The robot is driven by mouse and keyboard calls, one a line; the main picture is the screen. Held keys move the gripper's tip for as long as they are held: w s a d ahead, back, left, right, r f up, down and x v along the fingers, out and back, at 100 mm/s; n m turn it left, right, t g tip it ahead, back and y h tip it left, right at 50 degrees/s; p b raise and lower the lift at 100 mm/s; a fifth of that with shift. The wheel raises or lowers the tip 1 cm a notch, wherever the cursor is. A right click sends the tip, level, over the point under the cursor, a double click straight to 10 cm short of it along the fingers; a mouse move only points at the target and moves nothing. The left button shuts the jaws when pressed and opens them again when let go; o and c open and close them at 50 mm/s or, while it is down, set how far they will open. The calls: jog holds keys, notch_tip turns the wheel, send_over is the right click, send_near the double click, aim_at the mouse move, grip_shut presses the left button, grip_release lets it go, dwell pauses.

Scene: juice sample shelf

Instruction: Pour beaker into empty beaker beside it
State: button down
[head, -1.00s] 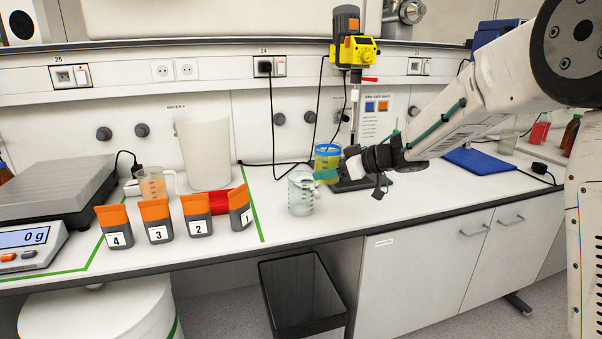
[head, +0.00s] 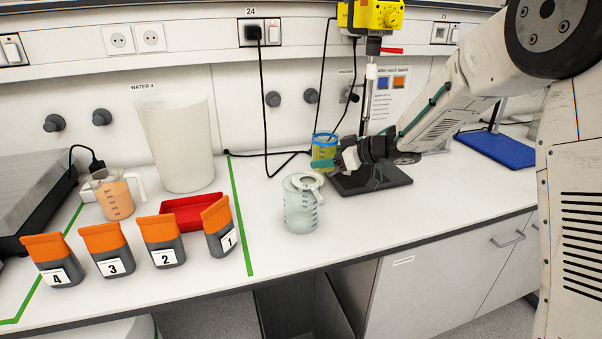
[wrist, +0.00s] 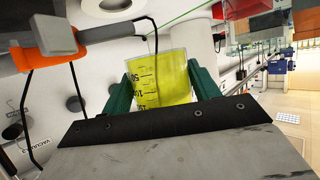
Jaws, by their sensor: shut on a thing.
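A beaker of yellow liquid (head: 325,147) with a blue rim is at the back of the bench, beside the stirrer stand. My gripper (head: 327,164) is shut on it; its green fingers flank the beaker in the wrist view (wrist: 160,82). The beaker looks roughly upright in the head view. Its base is hidden, so I cannot tell whether it is lifted. A clear, empty-looking beaker (head: 301,213) with a pale ring at its top stands on the bench, in front and slightly left of my gripper, apart from it.
A stirrer (head: 375,16) stands over a dark base plate (head: 375,181). On the left are a white bucket (head: 180,140), an orange-filled jug (head: 115,197), a red tray (head: 180,212) and numbered orange-grey containers (head: 165,245). Bench is clear in front of the plate.

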aim_at(324, 152)
jog(key=shift+w+f, duration=0.15)
jog(key=shift+w, duration=0.15)
jog(key=shift+s, duration=0.15)
jog(key=shift+f, duration=0.1)
jog(key=shift+s+a+f+n+t+h, duration=0.2)
jog(key=shift+s+f+n+t+h, duration=0.15)
jog(key=shift+n, duration=0.35)
jog(key=shift+s+a+r+n+t+h, duration=0.3)
jog(key=shift+s+r+n+t, duration=0.35)
jog(key=shift+r+n+t, duration=0.45)
jog(key=shift+s+a+r+n, duration=0.2)
jog(key=shift+r+n, duration=0.2)
jog(key=shift+r, duration=0.05)
jog(key=shift+r, duration=0.2)
jog(key=shift+s+a+r+t, duration=0.1)
jog(key=shift+s+r+t, duration=0.05)
jog(key=shift+r+t, duration=0.15)
